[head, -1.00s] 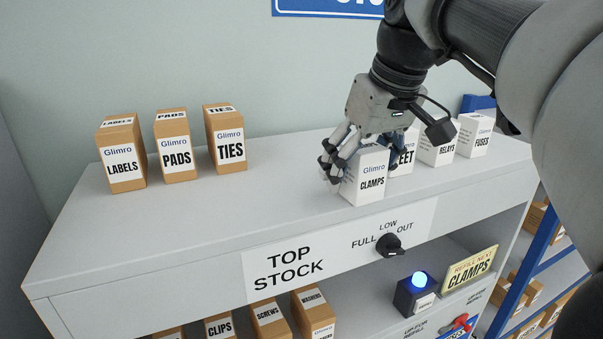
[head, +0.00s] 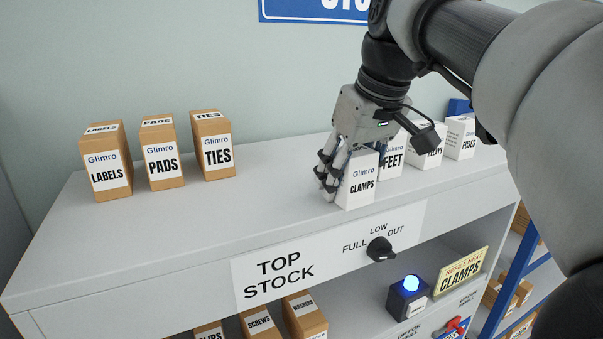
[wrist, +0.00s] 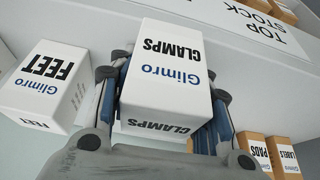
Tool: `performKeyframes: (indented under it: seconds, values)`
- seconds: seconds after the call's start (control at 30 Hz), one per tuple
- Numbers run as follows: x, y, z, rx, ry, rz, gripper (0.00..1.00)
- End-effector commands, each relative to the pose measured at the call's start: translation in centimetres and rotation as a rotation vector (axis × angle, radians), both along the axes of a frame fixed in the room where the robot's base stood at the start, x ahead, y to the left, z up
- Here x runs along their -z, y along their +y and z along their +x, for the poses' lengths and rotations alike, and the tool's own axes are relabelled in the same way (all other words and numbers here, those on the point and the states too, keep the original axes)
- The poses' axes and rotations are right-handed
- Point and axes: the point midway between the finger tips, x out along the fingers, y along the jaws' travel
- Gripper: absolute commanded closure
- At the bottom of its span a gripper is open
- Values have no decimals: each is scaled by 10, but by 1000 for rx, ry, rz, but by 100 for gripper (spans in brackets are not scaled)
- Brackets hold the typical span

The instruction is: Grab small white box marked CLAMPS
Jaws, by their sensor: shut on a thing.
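The small white box marked CLAMPS (head: 358,186) stands upright on the top shelf near its front edge. It fills the middle of the wrist view (wrist: 166,70). My gripper (head: 345,172) reaches down over it, with its fingers along the box's sides. In the wrist view my gripper (wrist: 162,105) has a finger on each side of the box and is shut on it. The box's base is hidden in the wrist view, so I cannot tell whether it is clear of the shelf.
The white FEET box (head: 391,163) stands close on the right, also in the wrist view (wrist: 43,85). RELAYS (head: 428,150) and FUSES (head: 460,138) boxes stand beyond. Brown LABELS (head: 106,165), PADS (head: 162,155) and TIES (head: 213,148) boxes stand left. The shelf (head: 262,200) between is bare.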

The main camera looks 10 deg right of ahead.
Motion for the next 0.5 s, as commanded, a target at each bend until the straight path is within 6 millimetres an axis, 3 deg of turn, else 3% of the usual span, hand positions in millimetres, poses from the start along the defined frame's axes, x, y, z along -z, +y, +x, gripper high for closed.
performKeyframes:
  seconds: [0.13,0.5]
  values:
    - [0,0,0,0,-1,0,83]
    - [-9,0,1,0,-2,0,83]
